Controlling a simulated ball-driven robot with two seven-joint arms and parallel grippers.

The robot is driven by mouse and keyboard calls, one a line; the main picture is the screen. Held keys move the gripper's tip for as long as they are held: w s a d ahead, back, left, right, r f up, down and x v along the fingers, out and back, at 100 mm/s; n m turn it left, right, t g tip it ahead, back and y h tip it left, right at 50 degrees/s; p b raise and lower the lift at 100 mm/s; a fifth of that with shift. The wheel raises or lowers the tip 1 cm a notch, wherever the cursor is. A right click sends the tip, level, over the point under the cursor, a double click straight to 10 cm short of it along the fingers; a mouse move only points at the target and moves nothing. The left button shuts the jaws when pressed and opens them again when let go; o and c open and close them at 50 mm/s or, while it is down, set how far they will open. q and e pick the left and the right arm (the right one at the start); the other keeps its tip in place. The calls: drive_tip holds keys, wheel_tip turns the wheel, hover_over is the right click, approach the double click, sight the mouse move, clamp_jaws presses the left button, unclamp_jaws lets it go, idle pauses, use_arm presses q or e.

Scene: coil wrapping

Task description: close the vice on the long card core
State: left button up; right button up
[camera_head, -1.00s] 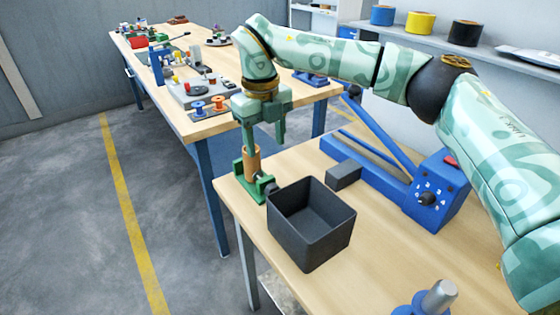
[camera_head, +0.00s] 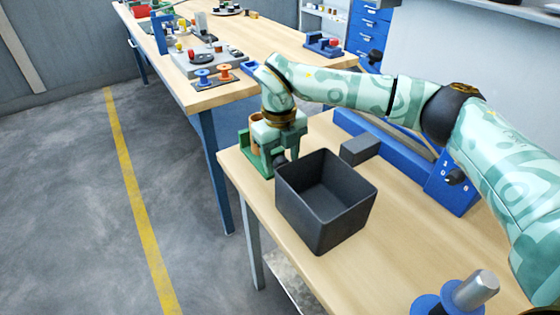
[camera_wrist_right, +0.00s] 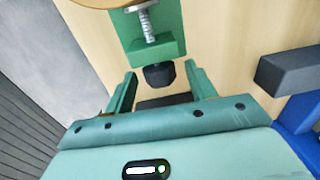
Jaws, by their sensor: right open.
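The green vice (camera_head: 247,158) stands at the far left corner of the near table. The brown card core (camera_head: 256,121) stands upright in it, partly hidden by my right arm. In the right wrist view, the vice's green block (camera_wrist_right: 156,50) shows with its screw (camera_wrist_right: 147,24) and a dark knob (camera_wrist_right: 159,75). A tan edge of the core (camera_wrist_right: 98,3) shows at the top. My right gripper (camera_head: 284,158) is low beside the vice, on the knob side. Its fingers are open, one on each side of the knob, with gaps visible. My left gripper is out of view.
A dark open bin (camera_head: 325,200) stands close to the right gripper. A grey block (camera_head: 360,149) and a blue machine (camera_head: 450,180) are behind it. A blue-based metal post (camera_head: 475,290) is at the front. The table's left edge is near the vice.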

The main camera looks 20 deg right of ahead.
drive_tip(key=shift+f, duration=0.3)
drive_tip(key=c, duration=1)
drive_tip(key=shift+s+d+r+y+p, duration=0.15)
drive_tip(key=shift+r+y+p, duration=0.1)
drive_tip(key=shift+y+p, duration=0.3)
drive_tip(key=shift+d+y+p, duration=0.1)
drive_tip(key=shift+y+p, duration=0.35)
drive_tip(key=shift+y, duration=0.1)
drive_tip(key=shift+w+d+f+g+y, duration=0.1)
drive_tip(key=shift+f+g+y, duration=0.05)
drive_tip(key=shift+y, duration=0.35)
drive_tip(key=shift+w+f+g+y, duration=0.1)
drive_tip(key=shift+g+y, duration=0.05)
drive_tip(key=shift+y, duration=0.35)
